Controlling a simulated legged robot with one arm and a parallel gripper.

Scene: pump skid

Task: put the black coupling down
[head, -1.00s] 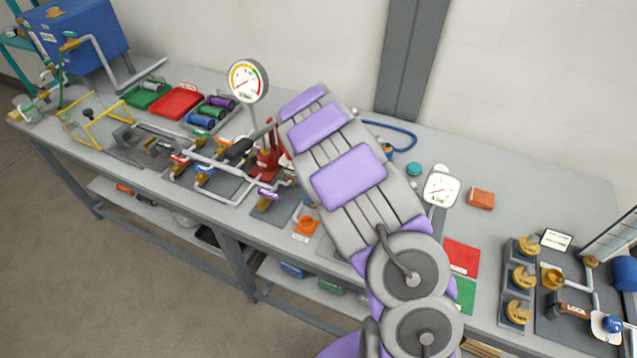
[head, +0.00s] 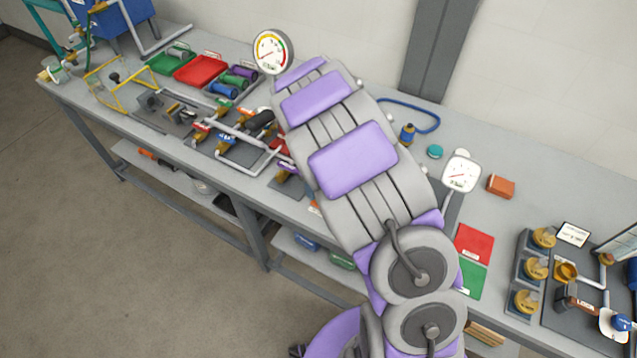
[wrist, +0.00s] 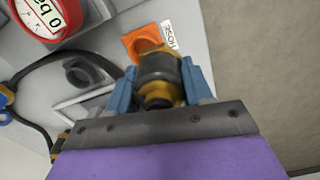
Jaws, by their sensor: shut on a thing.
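In the wrist view the black coupling (wrist: 157,67) sits between the two blue fingers of my gripper (wrist: 159,84). It has a brass-coloured collar and end. My gripper is shut on it. An orange piece (wrist: 138,40) with a white label reading HOSE lies beyond the coupling, partly covered by it. I cannot tell whether the coupling touches anything below it. In the head view my arm hides the gripper and the coupling.
The grey bench (head: 535,205) carries pipework with valves, a red tray (head: 200,69), a green tray (head: 170,60) and a white gauge (head: 461,174). A red-rimmed gauge (wrist: 45,14) and a dark hose (wrist: 70,53) lie left of my gripper in the wrist view.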

